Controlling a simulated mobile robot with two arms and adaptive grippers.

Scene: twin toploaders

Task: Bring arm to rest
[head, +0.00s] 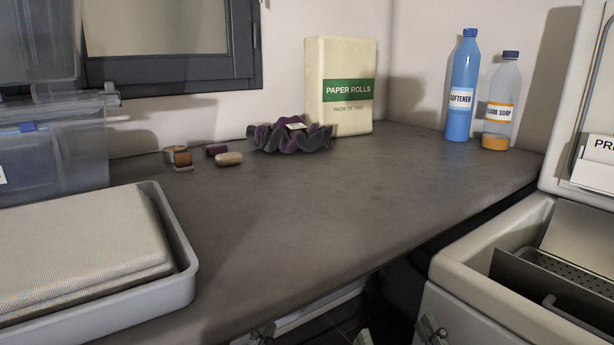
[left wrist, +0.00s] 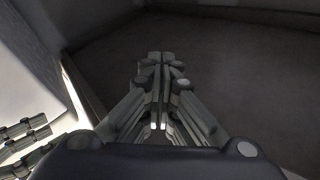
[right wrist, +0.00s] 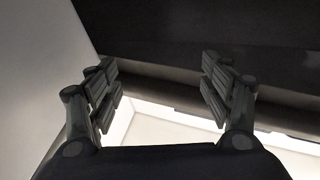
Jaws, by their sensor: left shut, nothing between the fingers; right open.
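My left gripper (head: 263,333) shows only as a small piece at the bottom edge of the head view, below the front edge of the countertop. In the left wrist view it (left wrist: 160,60) is shut, its fingers together with nothing between them. My right gripper (head: 397,335) is at the bottom of the head view, between the counter and the washer on the right, its fingers apart. In the right wrist view it (right wrist: 156,78) is open and empty. Most of both arms is out of the head view.
The grey countertop (head: 330,210) is clear in its middle. A tray with folded cloth (head: 80,250) stands at front left. A paper rolls pack (head: 345,75), purple scrunchie (head: 290,137), blue softener bottle (head: 462,90) and soap bottle (head: 501,105) stand behind. The open washer (head: 480,280) is at right.

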